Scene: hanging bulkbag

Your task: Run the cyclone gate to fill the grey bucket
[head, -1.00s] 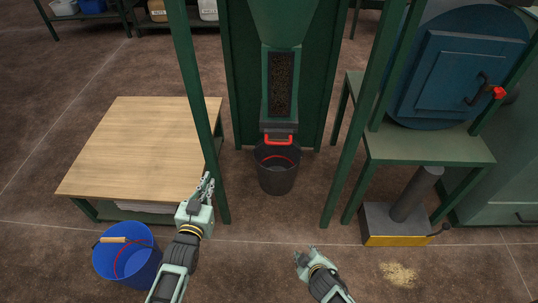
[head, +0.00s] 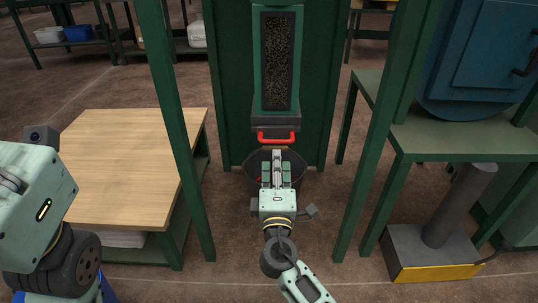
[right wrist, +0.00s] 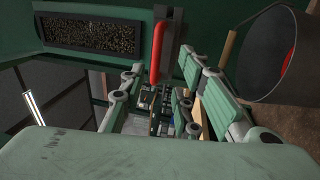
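The cyclone gate's red handle (head: 276,138) juts from the dark gate block under the sight window; it also shows in the right wrist view (right wrist: 157,52). The grey bucket (head: 318,176) stands on the floor below the gate, partly hidden by my right gripper. Its dark side shows at the right of the right wrist view (right wrist: 268,58). My right gripper (head: 277,157) is just in front of and below the handle. In the right wrist view its fingers (right wrist: 163,68) are spread, with the handle beyond them and nothing gripped.
The sight window (head: 277,62) is filled with grainy material. Green frame posts (head: 178,130) stand on both sides of the bucket. A wooden-topped table (head: 130,160) is at left, a grey-and-yellow pedestal base (head: 430,255) at right. A sliver of the blue bucket (head: 108,291) shows at lower left.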

